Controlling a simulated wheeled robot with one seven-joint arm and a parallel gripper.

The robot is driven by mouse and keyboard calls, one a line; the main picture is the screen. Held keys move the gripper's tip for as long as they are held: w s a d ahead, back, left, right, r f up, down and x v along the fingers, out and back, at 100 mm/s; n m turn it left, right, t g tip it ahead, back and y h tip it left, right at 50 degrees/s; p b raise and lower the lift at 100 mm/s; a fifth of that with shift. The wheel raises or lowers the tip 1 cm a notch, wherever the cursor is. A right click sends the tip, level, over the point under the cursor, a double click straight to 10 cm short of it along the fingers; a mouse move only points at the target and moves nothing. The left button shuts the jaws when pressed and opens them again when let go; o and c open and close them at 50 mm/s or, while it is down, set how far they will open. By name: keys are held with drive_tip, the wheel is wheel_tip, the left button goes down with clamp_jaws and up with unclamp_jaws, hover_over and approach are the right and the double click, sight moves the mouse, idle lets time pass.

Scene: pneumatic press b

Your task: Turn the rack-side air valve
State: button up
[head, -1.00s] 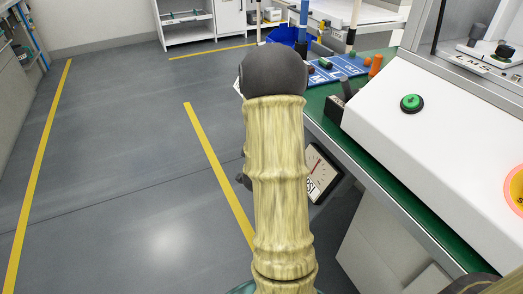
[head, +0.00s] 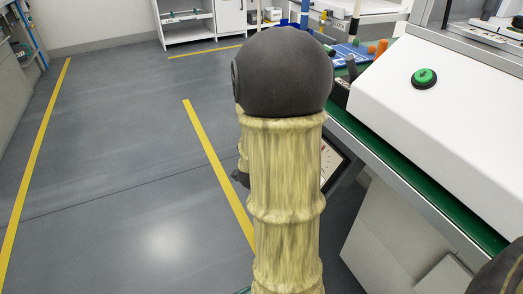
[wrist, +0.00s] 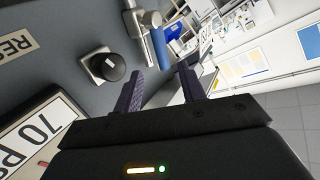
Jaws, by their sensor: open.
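In the wrist view a black round knob (wrist: 107,66) with a white mark sits on a square metal plate on a grey panel. A silver fitting with a blue bar (wrist: 160,45) is above and right of it. I cannot tell for sure which of them is the air valve. My gripper (wrist: 160,73) is open and empty, its two dark fingers apart. The knob is left of the left finger, and the blue bar's end shows beyond the gap between the fingers. In the head view my arm hides the gripper and most of the panel.
A pressure gauge (wrist: 38,128) marked 70 PS is at the lower left of the wrist view, with a label (wrist: 17,45) above. In the head view a white console with a green button (head: 424,78) is on the right. Open floor (head: 120,170) is on the left.

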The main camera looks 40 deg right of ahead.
drive_tip(key=shift+b+v, duration=1.75)
drive_tip(key=shift+b, duration=0.2)
drive_tip(key=shift+a, duration=0.15)
drive_tip(key=w+a+r+n+g+y+p, duration=0.1)
drive_tip(key=a+r+n+y+p, duration=0.1)
drive_tip(key=a+n+y+p, duration=0.35)
drive_tip(key=w+a+r+n+g+y+p, duration=0.1)
drive_tip(key=a+r+n+y+p, duration=0.1)
drive_tip(key=a+p, duration=0.6)
drive_tip(key=s+a+r+n+g+y+p, duration=0.1)
drive_tip(key=s+a+r+n+g+p, duration=0.25)
drive_tip(key=a+p, duration=0.2)
drive_tip(key=s+a+r+n+g+y+p, duration=0.2)
drive_tip(key=s+a+n+p, duration=0.15)
drive_tip(key=s+a, duration=0.2)
wheel_tip(320, 180, up, 37)
drive_tip(key=p, duration=3.7)
drive_tip(key=shift+p, duration=0.35)
drive_tip(key=shift+a, duration=0.1)
drive_tip(key=shift+c, duration=0.4)
